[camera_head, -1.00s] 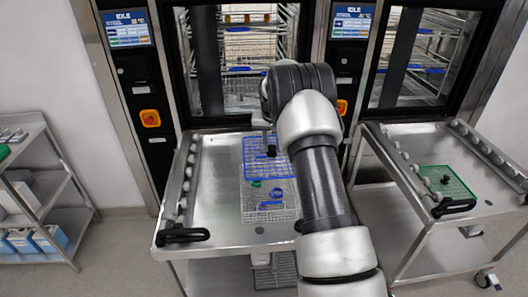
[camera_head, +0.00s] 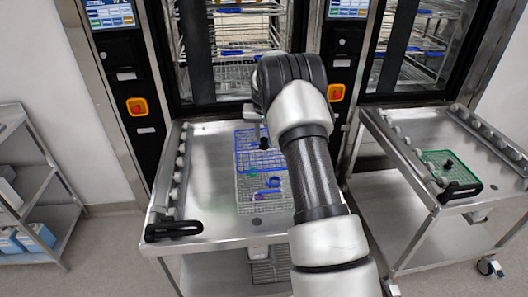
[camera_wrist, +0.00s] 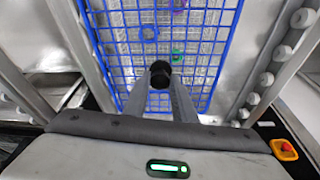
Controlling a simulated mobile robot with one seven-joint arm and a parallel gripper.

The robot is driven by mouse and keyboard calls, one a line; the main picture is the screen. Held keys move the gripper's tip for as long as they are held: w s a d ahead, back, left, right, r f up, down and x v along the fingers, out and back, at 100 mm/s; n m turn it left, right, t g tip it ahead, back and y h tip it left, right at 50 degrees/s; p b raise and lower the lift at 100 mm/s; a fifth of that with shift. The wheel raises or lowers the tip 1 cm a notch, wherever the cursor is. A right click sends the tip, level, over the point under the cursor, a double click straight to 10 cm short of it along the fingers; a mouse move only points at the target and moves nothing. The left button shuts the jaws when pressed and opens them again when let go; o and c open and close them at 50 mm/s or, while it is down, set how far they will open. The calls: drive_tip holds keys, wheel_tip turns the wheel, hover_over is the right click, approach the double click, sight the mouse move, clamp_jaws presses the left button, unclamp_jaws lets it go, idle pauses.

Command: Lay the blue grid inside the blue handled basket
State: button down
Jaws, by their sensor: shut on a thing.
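The blue grid (camera_head: 247,160) is a flat wire lattice over the left cart, at the far end of a wire basket. My gripper (camera_head: 263,143) is shut on the grid, and the arm partly hides it. In the wrist view the grid (camera_wrist: 205,72) fills the middle, with the closed fingertips (camera_wrist: 160,73) at its near part. The wire basket (camera_head: 248,207) stands on the left cart and holds small blue, purple and green pieces. They show through the grid in the wrist view. I cannot tell the gap between grid and basket.
The left cart (camera_head: 207,190) has bare steel around the basket and raised roller rails at its side. A green basket (camera_head: 446,165) sits on the right cart (camera_head: 410,135). Two washers with racks stand behind, and a shelf (camera_head: 40,190) is at far left.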

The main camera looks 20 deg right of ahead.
wheel_tip(320, 180, down, 4)
drive_tip(key=shift+r+b, duration=0.25)
drive_tip(key=shift+b, duration=0.9)
wheel_tip(320, 180, down, 8)
drive_tip(key=b, duration=0.3)
drive_tip(key=shift+b, duration=0.4)
drive_tip(key=shift+f+b, duration=0.1)
drive_tip(key=shift+b, duration=0.25)
drive_tip(key=shift+f+b, duration=1.65)
drive_tip(key=shift+f, duration=0.95)
drive_tip(key=c, duration=1.4)
unclamp_jaws()
